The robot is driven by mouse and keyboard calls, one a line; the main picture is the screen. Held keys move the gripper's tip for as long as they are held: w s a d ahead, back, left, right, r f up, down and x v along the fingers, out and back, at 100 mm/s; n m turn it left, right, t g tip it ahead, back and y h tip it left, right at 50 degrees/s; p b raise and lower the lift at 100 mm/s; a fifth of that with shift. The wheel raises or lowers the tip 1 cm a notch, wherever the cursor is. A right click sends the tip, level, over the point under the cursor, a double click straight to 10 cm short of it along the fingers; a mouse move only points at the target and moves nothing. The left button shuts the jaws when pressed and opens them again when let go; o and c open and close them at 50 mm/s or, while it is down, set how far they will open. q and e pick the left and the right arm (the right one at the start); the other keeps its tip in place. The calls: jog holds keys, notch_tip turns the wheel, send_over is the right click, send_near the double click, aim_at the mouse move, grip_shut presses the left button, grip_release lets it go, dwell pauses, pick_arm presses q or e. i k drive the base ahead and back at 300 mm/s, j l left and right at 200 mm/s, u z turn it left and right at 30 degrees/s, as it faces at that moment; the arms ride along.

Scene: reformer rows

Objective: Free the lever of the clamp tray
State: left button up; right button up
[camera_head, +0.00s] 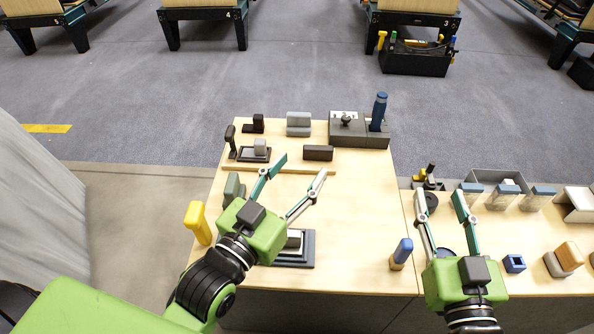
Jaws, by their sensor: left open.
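A light wooden board (305,168) lies at the back left of the table and looks like the clamp tray. A dark upright lever (231,137) stands at its left end, beside a small dark base carrying a grey block (260,147). A dark brown block (318,153) lies on the right of the board. Whether anything blocks the lever is too small to tell. My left gripper (302,166) is open and empty, its fingertips over the board's front right part, right of the lever. My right gripper (440,193) is open over the right table, apart from the board.
A grey box with a blue handle (379,111) stands back right. A yellow upright thing (198,222) and a dark square tray (308,252) are near my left arm. A blue-topped piece (402,251) stands front right. The table's middle right is clear.

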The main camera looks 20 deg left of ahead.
aim_at(194, 219)
jog(key=k+j+u, duration=0.1)
jog(key=j+u, duration=0.15)
jog(key=u, duration=0.25)
jog(key=j+u, duration=0.25)
jog(key=u, duration=0.2)
